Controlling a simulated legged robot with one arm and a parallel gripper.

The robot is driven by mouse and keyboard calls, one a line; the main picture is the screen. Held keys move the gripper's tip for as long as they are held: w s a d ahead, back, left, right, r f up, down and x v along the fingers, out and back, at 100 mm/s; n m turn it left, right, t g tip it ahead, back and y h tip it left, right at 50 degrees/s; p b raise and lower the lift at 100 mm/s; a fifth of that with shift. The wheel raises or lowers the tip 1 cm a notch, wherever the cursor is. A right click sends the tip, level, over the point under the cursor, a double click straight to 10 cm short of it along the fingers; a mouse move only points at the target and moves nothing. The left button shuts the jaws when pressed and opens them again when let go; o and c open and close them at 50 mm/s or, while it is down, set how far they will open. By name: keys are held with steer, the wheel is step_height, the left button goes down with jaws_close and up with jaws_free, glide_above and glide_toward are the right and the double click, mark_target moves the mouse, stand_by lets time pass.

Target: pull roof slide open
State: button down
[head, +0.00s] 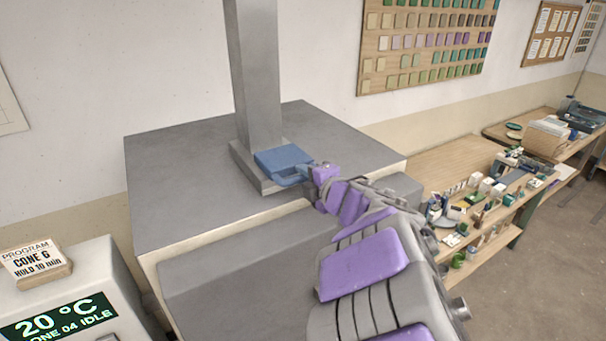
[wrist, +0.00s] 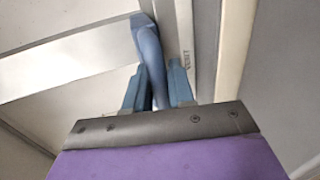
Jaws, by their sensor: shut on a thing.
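The roof slide is a flat blue plate (head: 283,157) at the foot of the square grey flue (head: 257,80), on top of the grey kiln (head: 185,175). Its blue handle (wrist: 150,55) runs between the two blue fingers of my gripper (wrist: 156,88) in the wrist view. My gripper (head: 305,174) is shut on this handle at the plate's front right side in the head view. The fingers and wrist hide part of the handle. A strip beside the fingers carries the word VENT (wrist: 188,62).
A controller box (head: 75,290) reading 20 °C and IDLE stands at the lower left, with a CONE 6 program card (head: 35,262) on it. A cluttered wooden shelf (head: 455,165) stands to the right. The kiln top around the flue is clear.

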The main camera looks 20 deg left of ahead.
steer(key=s+d, duration=0.2)
steer(key=d, duration=0.1)
steer(key=shift+s+d+f, duration=0.1)
steer(key=shift+s, duration=0.3)
steer(key=c, duration=1.3)
jaws_free()
steer(key=shift+o, duration=1)
steer(key=shift+a, duration=0.3)
steer(key=shift+d, duration=0.15)
